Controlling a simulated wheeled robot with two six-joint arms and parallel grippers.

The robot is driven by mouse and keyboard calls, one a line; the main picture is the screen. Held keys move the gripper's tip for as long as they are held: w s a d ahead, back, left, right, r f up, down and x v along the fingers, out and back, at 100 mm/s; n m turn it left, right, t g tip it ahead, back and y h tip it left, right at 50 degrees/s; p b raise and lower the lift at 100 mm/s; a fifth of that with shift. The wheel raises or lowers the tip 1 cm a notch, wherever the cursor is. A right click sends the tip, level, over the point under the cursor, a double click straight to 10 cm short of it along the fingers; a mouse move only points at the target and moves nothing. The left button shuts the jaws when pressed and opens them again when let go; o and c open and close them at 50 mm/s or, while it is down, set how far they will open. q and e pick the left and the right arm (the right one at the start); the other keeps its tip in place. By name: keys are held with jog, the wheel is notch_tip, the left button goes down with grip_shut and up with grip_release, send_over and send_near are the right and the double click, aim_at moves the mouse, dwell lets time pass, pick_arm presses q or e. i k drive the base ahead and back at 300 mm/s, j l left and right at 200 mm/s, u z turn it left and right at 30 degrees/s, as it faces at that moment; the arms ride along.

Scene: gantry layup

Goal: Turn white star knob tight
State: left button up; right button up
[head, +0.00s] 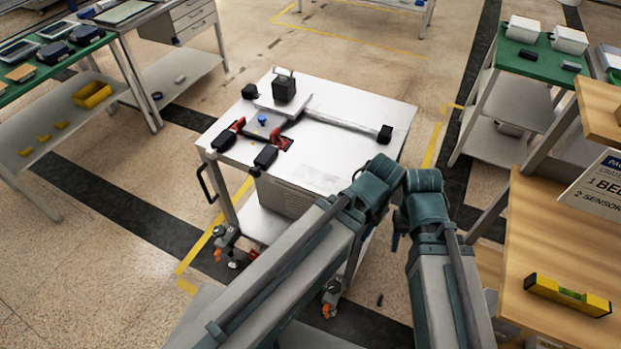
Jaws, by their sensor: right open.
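A white-topped cart (345,155) stands in the middle of the head view. On it is a fixture with a grey plate (266,103), a dark block (284,90) and red clamp parts (238,126). A small blue knob (262,119) sits near the fixture's left end. I cannot make out a white star knob at this size; a small pale piece (284,72) shows at the block's top. My right arm is bent beside the cart's near right corner, away from the fixture. My right gripper is open, but its fingers are hard to make out. My left gripper is not in view.
A wooden bench (555,250) with a yellow level (567,295) stands close at the right. A green-topped bench (540,55) with white boxes is at the back right. Benches with trays (92,94) stand at the left. The floor left of the cart is clear.

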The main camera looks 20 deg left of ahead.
aim_at(211, 154)
jog(key=u, duration=1.6)
jog(key=i+j, duration=0.1)
jog(key=j, duration=0.4)
jog(key=i+j, duration=0.1)
jog(key=j, duration=0.4)
jog(key=i+j, duration=0.1)
jog(key=j, duration=0.35)
